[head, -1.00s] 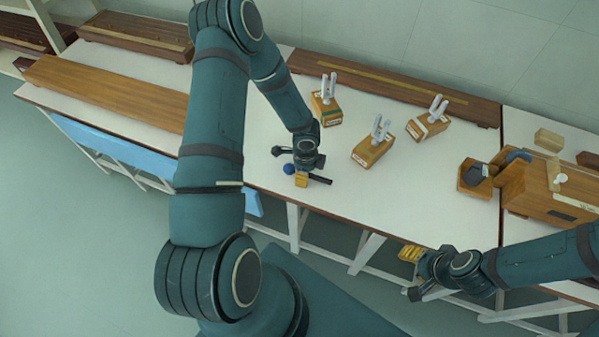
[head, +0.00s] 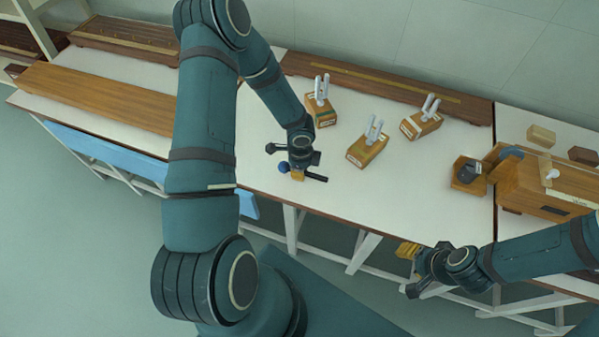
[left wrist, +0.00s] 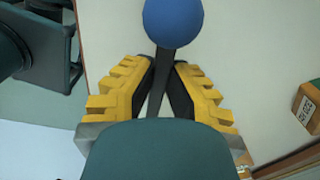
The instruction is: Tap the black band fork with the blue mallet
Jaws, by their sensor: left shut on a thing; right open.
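The mallet has a blue ball head (head: 283,167) and a black handle (head: 318,178). My left gripper (head: 298,175) is shut on the handle, near the front of the white bench, with the head on the left. In the left wrist view the blue head (left wrist: 172,20) stands beyond the yellow-padded fingers (left wrist: 163,90). Three pale two-pronged forks stand upright on wooden boxes: a left one (head: 320,102), a middle one (head: 369,145) and a right one (head: 423,121). I cannot tell which has the black band. My right gripper (head: 415,273) is open and empty off the bench's front edge.
A long wooden board (head: 395,88) lies along the back of the bench. A small wooden block with a dark round part (head: 468,173) and a larger wooden box (head: 540,187) stand at the right. Bare bench top (head: 400,190) lies in front of the forks.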

